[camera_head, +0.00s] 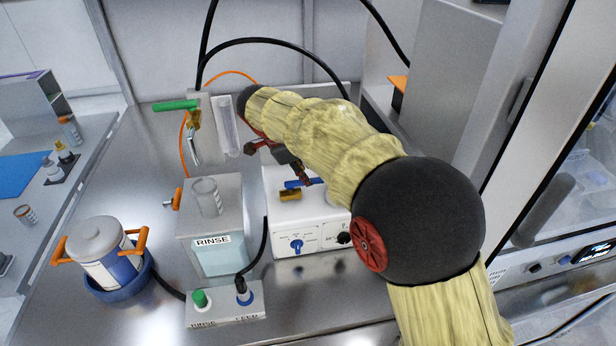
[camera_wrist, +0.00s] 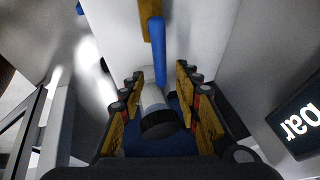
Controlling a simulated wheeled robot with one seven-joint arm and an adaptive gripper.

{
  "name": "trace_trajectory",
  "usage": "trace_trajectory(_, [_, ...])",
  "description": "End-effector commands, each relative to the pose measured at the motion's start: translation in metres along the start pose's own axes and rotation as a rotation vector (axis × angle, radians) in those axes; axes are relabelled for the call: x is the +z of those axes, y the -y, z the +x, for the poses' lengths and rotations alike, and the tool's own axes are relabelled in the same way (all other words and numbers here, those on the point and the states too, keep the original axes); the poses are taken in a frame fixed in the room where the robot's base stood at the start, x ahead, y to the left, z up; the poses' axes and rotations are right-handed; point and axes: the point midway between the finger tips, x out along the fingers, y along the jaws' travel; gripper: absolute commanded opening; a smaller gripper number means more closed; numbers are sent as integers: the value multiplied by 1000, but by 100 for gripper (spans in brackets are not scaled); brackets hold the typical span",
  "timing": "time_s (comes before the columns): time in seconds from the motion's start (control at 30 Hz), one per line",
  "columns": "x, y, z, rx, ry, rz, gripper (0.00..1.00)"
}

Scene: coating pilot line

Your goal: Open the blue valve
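The blue valve has a blue lever handle (camera_head: 298,184) on a brass body (camera_head: 290,195), at the top of a white box (camera_head: 283,215) in the head view. In the wrist view the blue lever (camera_wrist: 158,48) points down the picture toward the gap between my fingers, with brass (camera_wrist: 145,14) beyond it. My gripper (camera_wrist: 160,82) is open, one finger on each side, with the lever's near end close to the fingertips; contact cannot be told. In the head view my gripper (camera_head: 282,162) is just above the valve and partly hidden by my arm.
A green-handled valve (camera_head: 177,106) stands behind left. A RINSE tank (camera_head: 212,225), a pot with orange handles (camera_head: 100,250) and a button box (camera_head: 226,307) are left and in front. A dark-ended cylinder (camera_wrist: 158,118) lies between my fingers' bases in the wrist view.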

Motion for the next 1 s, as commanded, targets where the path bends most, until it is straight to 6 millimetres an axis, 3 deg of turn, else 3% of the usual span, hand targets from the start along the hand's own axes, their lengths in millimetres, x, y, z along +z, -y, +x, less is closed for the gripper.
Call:
trace_trajectory(0.2, [1,1,-46,-2,0,0,33])
trace_trajectory(0.4, [1,0,-74,-1,0,0,33])
trace_trajectory(0.6, [0,0,-84,1,-1,0,33])
trace_trajectory(1.0, [1,0,-84,0,0,-52,33])
